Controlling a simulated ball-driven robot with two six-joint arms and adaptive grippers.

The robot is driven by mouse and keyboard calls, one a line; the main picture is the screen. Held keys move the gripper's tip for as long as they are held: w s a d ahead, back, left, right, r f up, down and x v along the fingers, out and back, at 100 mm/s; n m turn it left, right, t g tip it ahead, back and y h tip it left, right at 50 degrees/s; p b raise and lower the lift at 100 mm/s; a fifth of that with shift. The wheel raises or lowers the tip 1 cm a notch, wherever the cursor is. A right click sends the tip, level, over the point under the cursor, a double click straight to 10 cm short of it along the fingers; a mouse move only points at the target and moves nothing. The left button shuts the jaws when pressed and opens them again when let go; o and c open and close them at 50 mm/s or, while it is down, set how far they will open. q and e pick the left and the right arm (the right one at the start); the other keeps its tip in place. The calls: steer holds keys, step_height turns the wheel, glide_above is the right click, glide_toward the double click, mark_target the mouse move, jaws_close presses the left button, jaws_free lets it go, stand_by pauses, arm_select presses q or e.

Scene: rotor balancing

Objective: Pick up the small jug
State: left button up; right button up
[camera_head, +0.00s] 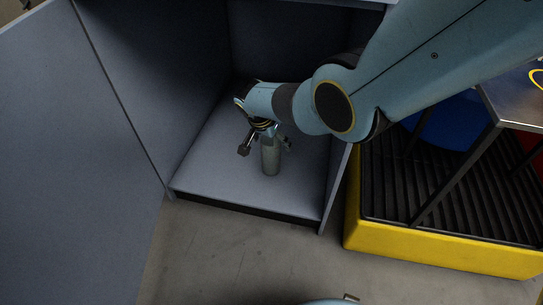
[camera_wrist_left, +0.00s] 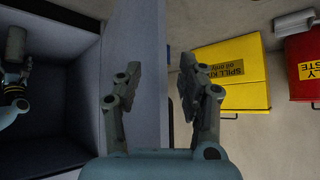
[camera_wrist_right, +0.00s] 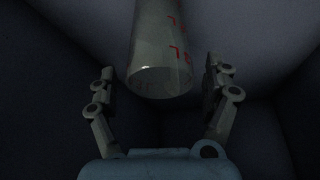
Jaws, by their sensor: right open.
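The small jug (camera_head: 271,157) is a pale grey-green cylinder standing on the cabinet floor. In the right wrist view the jug (camera_wrist_right: 160,50) looks translucent, with red lettering, and lies between and beyond the finger tips. My right gripper (camera_head: 266,146) reaches into the cabinet above and around the jug's upper part. Its fingers (camera_wrist_right: 160,82) are spread, with gaps on both sides of the jug. The jug's top is partly hidden by my gripper in the head view. My left gripper (camera_wrist_left: 162,85) is open and empty, outside the cabinet near its wall edge.
The open grey cabinet (camera_head: 245,208) has walls close on both sides of my right arm. A yellow-rimmed spill pallet (camera_head: 440,250) stands at right. The left wrist view shows a yellow spill kit box (camera_wrist_left: 240,95) and a red bin (camera_wrist_left: 303,70). The front floor is clear.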

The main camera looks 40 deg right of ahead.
steer(key=c, duration=1.6)
steer(key=shift+c, duration=0.2)
